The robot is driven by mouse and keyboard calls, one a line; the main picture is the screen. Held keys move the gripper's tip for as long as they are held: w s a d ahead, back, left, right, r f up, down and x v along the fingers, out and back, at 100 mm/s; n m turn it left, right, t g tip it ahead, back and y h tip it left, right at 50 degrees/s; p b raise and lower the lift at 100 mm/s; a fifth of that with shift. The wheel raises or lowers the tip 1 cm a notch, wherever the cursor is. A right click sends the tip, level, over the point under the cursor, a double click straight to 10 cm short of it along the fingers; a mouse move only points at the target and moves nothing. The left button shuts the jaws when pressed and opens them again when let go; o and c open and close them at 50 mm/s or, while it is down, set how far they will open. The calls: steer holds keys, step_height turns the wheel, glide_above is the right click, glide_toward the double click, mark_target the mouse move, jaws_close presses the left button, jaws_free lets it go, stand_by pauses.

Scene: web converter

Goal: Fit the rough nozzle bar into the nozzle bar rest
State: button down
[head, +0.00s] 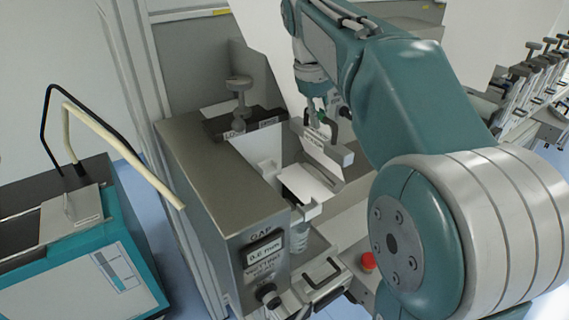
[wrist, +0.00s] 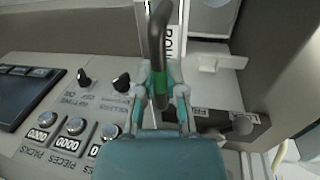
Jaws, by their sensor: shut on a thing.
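My gripper (head: 321,112) is shut on a dark curved handle with a green band. The wrist view shows the fingers (wrist: 166,84) closed around this handle (wrist: 157,42). The handle appears to belong to the rough nozzle bar (head: 325,158), a pale grey angled piece below the gripper. A label reading "ROU" shows beside the handle in the wrist view (wrist: 169,42); the rest of the word is hidden. White brackets (head: 308,212) sit near the bar; they may be the nozzle bar rest, but I cannot tell. Contact between bar and brackets is unclear.
A grey metal housing with a "GAP" display (head: 265,249) stands left of the bar. A dark block with a knob (head: 238,92) is behind it. A panel with several knobs and counters (wrist: 75,126) shows in the wrist view. A teal box with bent rods (head: 85,265) stands at left.

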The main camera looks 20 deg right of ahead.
steer(key=a+f, duration=0.6)
steer(key=f, duration=0.4)
steer(key=shift+a, duration=0.35)
steer(key=c, duration=0.7)
jaws_free()
steer(key=shift+c, duration=0.2)
steer(key=shift+w, duration=0.1)
steer(key=shift+r, duration=0.1)
steer(key=r, duration=0.4)
steer(key=a+r, duration=0.1)
steer(key=r, duration=0.3)
steer(key=a+r, duration=0.1)
steer(key=r, duration=0.3)
steer(key=shift+s+a, duration=0.15)
steer(key=shift+s, duration=0.15)
steer(key=shift+f, duration=0.1)
